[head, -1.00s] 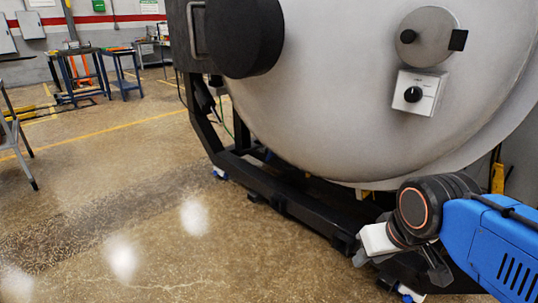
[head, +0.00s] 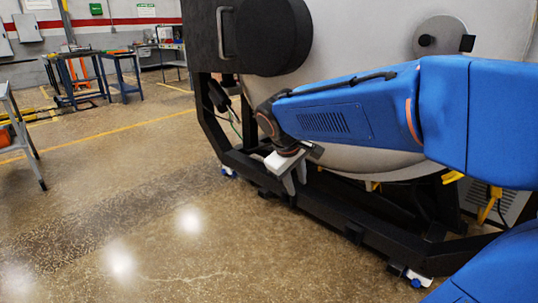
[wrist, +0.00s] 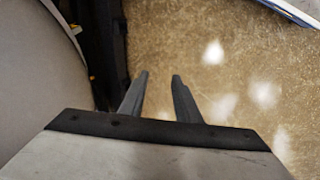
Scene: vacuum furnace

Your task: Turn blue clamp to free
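My gripper (head: 295,186) hangs beside the lower front of the large grey furnace (head: 370,40), its fingers pointing down. In the wrist view my gripper (wrist: 160,76) has its two dark fingers apart, with only bare floor between them. I cannot make out a blue clamp for sure. Small blue parts show low at the furnace frame's feet, one at the left (head: 228,172) and one at the front right (head: 414,280); I cannot tell if either is a clamp. My blue arm crosses the furnace and hides much of its front.
A black frame (head: 330,213) carries the furnace, with a thick black cylinder (head: 275,36) above. Yellow parts (head: 453,177) show under its right side. A step ladder (head: 28,140) stands at the left edge; blue tables (head: 125,87) are behind. The floor (head: 110,210) at left is clear.

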